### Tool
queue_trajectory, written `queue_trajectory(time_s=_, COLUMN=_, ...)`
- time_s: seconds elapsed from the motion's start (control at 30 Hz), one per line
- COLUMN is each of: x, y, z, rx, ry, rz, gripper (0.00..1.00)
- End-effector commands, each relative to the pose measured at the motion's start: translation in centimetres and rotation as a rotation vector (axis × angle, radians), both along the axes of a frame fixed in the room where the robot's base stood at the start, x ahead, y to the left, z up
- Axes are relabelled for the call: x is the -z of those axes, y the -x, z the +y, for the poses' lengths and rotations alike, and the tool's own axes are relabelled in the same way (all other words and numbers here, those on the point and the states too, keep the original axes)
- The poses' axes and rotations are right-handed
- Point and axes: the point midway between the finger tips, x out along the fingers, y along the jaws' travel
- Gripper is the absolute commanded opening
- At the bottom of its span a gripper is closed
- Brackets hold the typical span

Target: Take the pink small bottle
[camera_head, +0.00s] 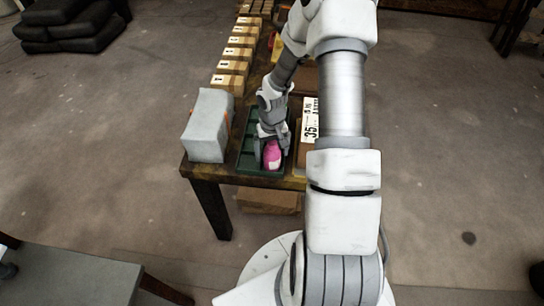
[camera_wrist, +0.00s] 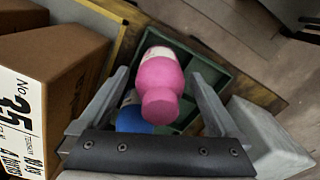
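The pink small bottle (camera_head: 272,157) has a pale label and is in the green divided tray at the near end of the long table. In the wrist view the pink bottle (camera_wrist: 162,82) lies between my two fingers, with a gap visible on each side. My gripper (camera_head: 271,143) is open above and around it, and its fingers (camera_wrist: 158,74) point down toward the tray. A blue item (camera_wrist: 132,119), probably another bottle, sits beside the pink one, partly hidden by it and my gripper.
The green tray (camera_head: 246,158) has low walls; its dividers show in the wrist view (camera_wrist: 212,70). A grey block (camera_head: 207,127) stands left of it. A cardboard box with a "35" label (camera_wrist: 20,110) stands on the other side. Several small boxes (camera_head: 228,82) line the table's left edge.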

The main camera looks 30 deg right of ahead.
Motion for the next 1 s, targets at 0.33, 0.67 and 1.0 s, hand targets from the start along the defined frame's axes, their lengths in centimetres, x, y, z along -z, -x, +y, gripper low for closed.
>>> queue_trajectory(time_s=0.33, x=0.0, y=0.0, z=0.0, rx=0.000, ry=0.000, rz=0.000, gripper=0.33)
queue_trajectory(time_s=0.67, x=-0.1, y=0.0, z=0.0, rx=0.000, ry=0.000, rz=0.000, gripper=0.00)
queue_trajectory(time_s=1.0, x=-3.0, y=-0.1, z=0.0, rx=0.001, ry=0.002, rz=-0.004, gripper=0.00)
